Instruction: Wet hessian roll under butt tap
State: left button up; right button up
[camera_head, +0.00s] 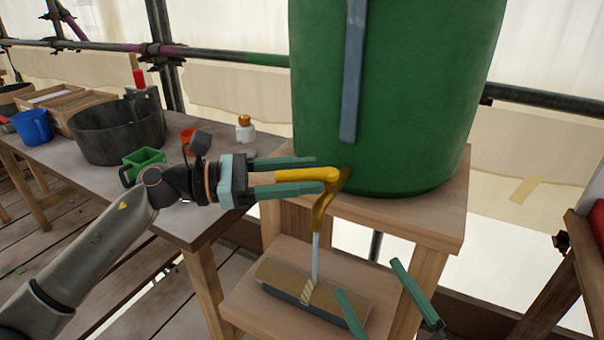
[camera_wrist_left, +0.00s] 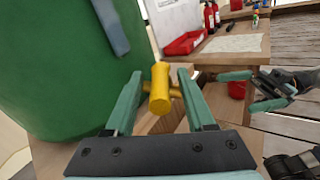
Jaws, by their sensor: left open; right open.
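The green butt (camera_head: 395,90) stands on the stand's top. Its brass tap (camera_head: 321,205) has a yellow lever (camera_head: 300,176) pointing left. My left gripper (camera_head: 320,175) is open, its fingers on either side of the lever; the left wrist view shows the lever (camera_wrist_left: 160,88) between them, contact unclear. A pale stream (camera_head: 315,258) runs from the spout down to the brown hessian roll (camera_head: 345,283), which lies on the lower shelf with a striped band around it. The roll's near side looks darker. My right gripper (camera_head: 368,277) is open at the roll's right end, apparently not holding it.
The wooden stand (camera_head: 425,222) has a lower shelf (camera_head: 250,300). The left bench holds a black tub (camera_head: 118,130), blue mug (camera_head: 33,126), green container (camera_head: 145,160) and orange-capped bottle (camera_head: 245,130). The left wrist view shows a red tray (camera_wrist_left: 186,42) on another table.

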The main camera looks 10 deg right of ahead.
pick_arm(q)
jog(key=a, duration=1.2)
jog(key=shift+s+a, duration=0.15)
jog(key=shift+s, duration=0.05)
dwell(0.4)
